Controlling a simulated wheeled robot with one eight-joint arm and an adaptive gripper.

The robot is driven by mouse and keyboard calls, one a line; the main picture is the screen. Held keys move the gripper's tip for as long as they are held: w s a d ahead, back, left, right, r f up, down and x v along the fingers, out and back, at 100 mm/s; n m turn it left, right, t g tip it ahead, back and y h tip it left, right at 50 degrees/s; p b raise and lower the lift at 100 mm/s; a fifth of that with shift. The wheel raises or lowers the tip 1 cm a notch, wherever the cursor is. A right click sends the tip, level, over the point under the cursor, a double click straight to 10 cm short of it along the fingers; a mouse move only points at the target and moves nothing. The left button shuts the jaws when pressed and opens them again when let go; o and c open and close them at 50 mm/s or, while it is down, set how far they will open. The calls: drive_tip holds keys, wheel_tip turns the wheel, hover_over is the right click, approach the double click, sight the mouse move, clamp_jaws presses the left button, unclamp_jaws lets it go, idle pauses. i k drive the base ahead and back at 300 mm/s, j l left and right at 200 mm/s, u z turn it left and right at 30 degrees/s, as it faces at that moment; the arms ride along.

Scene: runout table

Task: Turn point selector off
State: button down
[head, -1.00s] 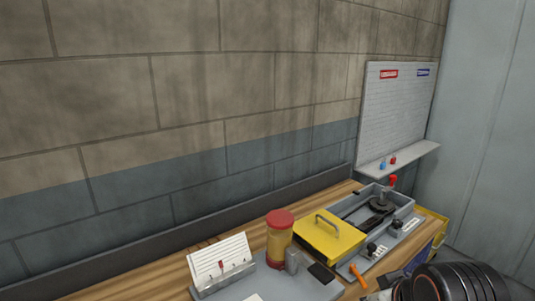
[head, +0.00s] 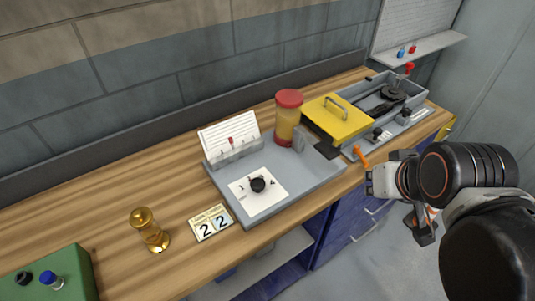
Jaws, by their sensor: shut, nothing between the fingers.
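A black rotary knob (head: 258,185) sits on a white dial card (head: 246,199) on a grey panel (head: 306,185) in the middle of the table. It looks like the point selector. The figures 1 and 4 show on the card. Which way the knob points is too small to tell. My gripper (head: 421,232) is at the right, past the table's front edge, well apart from the knob. It is shut and empty, partly hidden by my arm.
On the panel stand a card holder (head: 232,148) and a red-lidded jar (head: 288,118). Behind are a yellow-lidded box (head: 338,120) and an orange handle (head: 361,156). A brass object (head: 149,230), number cards (head: 212,222) and a green box (head: 55,277) are left. Bare wood lies between.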

sight(257, 185)
drive_tip(key=i+l+u, duration=0.1)
drive_tip(key=u, duration=0.3)
drive_tip(key=l+u, duration=0.1)
drive_tip(key=u, duration=0.3)
drive_tip(key=i+l+u, duration=0.1)
drive_tip(key=u, duration=0.3)
